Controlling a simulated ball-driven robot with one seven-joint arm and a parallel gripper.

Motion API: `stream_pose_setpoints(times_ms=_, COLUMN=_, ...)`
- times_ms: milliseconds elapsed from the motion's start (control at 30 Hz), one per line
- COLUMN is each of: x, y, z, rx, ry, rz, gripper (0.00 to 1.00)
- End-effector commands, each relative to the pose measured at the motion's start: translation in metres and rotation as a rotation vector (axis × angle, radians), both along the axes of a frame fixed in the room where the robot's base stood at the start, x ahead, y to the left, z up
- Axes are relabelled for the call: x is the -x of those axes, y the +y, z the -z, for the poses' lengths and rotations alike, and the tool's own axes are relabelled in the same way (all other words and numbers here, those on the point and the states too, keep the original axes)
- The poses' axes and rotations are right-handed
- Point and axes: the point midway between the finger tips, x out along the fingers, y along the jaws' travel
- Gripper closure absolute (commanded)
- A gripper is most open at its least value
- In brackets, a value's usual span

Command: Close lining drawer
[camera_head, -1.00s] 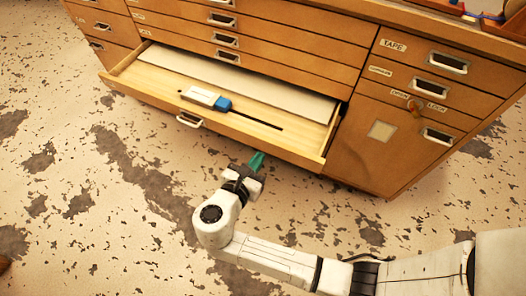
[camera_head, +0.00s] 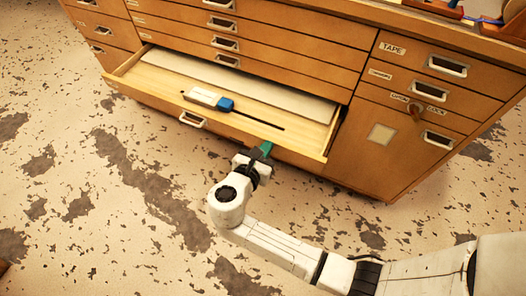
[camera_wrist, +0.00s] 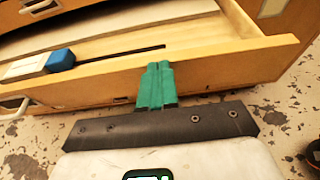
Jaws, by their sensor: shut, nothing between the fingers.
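The lining drawer (camera_head: 160,86) is a wide, shallow wooden drawer, pulled out of the cabinet. Inside it lie a pale sheet (camera_head: 240,88) and a white and blue tool (camera_head: 210,98) with a thin dark rod. Its metal handle (camera_head: 192,120) is on the front panel, left of my gripper. My gripper (camera_head: 266,149) has green fingers, shut and empty, at the right half of the drawer front. In the wrist view the green fingertips (camera_wrist: 157,68) overlap the front panel (camera_wrist: 215,72); I cannot tell for certain whether they touch it.
The wooden cabinet (camera_head: 300,48) has several closed drawers above. Items stand on the cabinet top at upper right. The worn floor (camera_head: 90,190) in front is clear.

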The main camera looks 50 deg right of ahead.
Motion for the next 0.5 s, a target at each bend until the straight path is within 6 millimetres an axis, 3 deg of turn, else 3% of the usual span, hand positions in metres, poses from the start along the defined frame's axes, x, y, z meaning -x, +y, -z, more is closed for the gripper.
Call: stream_pose_setpoints(times_ms=500, x=-0.035, y=-0.114, z=-0.001, rx=0.0, ry=0.0, rz=0.007, gripper=1.0)
